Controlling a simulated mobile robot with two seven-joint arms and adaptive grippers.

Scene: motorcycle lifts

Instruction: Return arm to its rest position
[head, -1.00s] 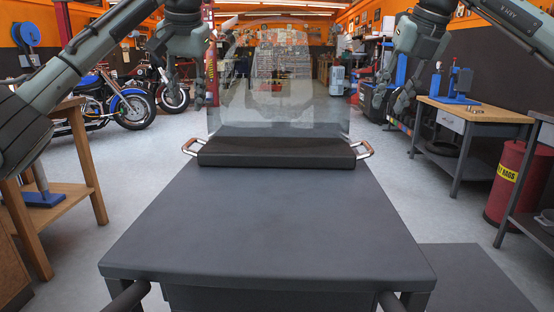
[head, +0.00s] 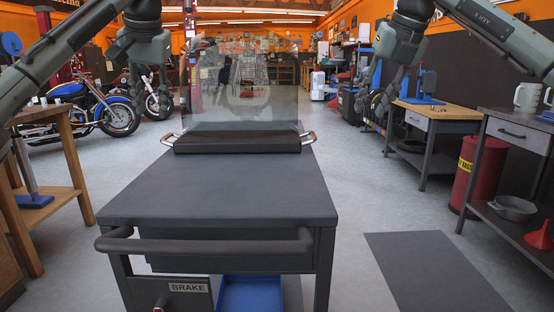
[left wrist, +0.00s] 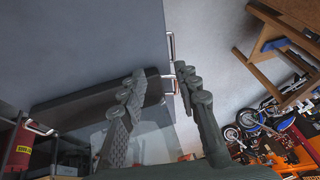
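My left gripper (head: 148,95) hangs high at the upper left in the head view, fingers down, empty. In the left wrist view my left gripper (left wrist: 156,72) shows two separated fingers with nothing between them. My right gripper (head: 374,105) hangs at the upper right in the head view, fingers apart and empty. Both arms are raised on either side of a grey cart (head: 220,190). A black slab with two side handles (head: 238,142) lies across the far end of the cart top. The left wrist view shows this slab (left wrist: 75,110) beyond the fingers.
The cart has a front push bar (head: 205,243) and a BRAKE plate (head: 187,287). A clear panel (head: 245,90) stands behind the slab. A wooden table (head: 70,165) is left; a workbench (head: 440,115) and red drum (head: 480,175) are right. A dark floor mat (head: 435,270) lies right.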

